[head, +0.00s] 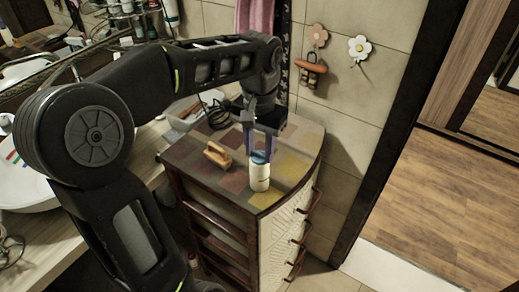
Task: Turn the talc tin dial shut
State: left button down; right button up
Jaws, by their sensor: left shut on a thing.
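The talc tin (259,179) is a small white cylinder with a blue top (259,157). It stands upright on the patchwork top of the small cabinet, near its front. My left gripper (260,152) points down from above and is shut on the blue top, which I take to be the dial. The fingers partly hide the top, and I cannot tell how far the dial is turned. My right gripper is not in view.
A wooden-handled brush (217,154) lies on the cabinet top (237,182) left of the tin. A clear box (186,112) and a black cable are behind. A tiled wall with flower hooks (358,48) stands at the right rear.

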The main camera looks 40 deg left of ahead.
pick_arm(q)
jog(key=shift+n, duration=0.7)
dwell(1.1)
jog(key=c, duration=0.9)
grip_release()
jog(key=shift+r, duration=0.1)
